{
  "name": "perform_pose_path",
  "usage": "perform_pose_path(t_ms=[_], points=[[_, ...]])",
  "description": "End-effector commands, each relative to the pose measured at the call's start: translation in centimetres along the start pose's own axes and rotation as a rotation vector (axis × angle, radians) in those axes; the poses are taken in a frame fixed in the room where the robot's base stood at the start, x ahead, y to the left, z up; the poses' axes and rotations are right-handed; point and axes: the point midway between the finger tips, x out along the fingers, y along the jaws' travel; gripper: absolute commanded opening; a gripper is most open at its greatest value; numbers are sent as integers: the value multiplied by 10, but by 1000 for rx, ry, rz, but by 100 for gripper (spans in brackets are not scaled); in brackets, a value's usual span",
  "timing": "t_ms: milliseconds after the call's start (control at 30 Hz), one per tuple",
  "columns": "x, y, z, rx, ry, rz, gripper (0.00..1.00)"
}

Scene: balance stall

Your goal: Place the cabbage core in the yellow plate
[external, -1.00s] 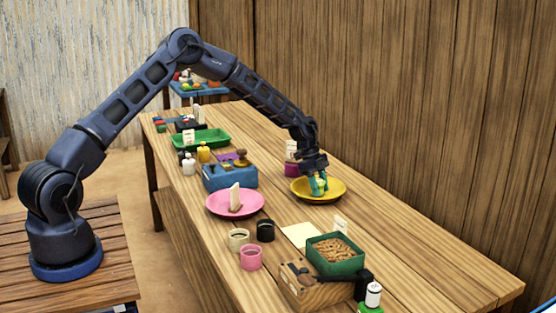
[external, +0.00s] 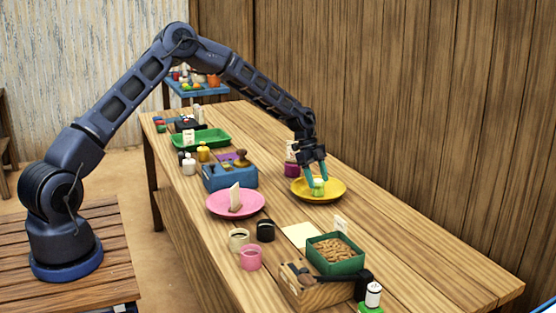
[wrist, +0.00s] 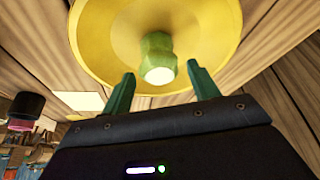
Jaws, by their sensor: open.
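The yellow plate (external: 336,194) lies on the wooden table, near its far side. The cabbage core (external: 318,187), light green with a pale end, is in the yellow plate. In the wrist view the core (wrist: 157,57) sits within the plate (wrist: 215,35), its pale end towards my gripper. My gripper (external: 316,182) is just above the plate, fingers spread on either side of the core. In the wrist view the green fingertips (wrist: 160,80) are wide apart and a gap shows between them and the core.
A pink plate (external: 257,206) with a pale wedge stands to the left. A blue box (external: 229,179) is behind it. Cups (external: 251,257), a green tray (external: 335,262) and a wooden box (external: 303,294) are nearer.

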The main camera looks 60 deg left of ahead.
Motion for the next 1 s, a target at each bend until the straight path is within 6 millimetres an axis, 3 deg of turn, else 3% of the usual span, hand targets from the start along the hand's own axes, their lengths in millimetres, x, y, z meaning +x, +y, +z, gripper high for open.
perform_pose_path(t_ms=[300,500,733,867,1000], points=[[-62,-1,1,-1,-1,-3,60],[-82,0,0,0,0,-1,60],[-89,1,-1,-1,-3,-1,60],[-102,12,-14,-13,-25,-4,60],[-129,39,-39,-49,-72,-15,60]])
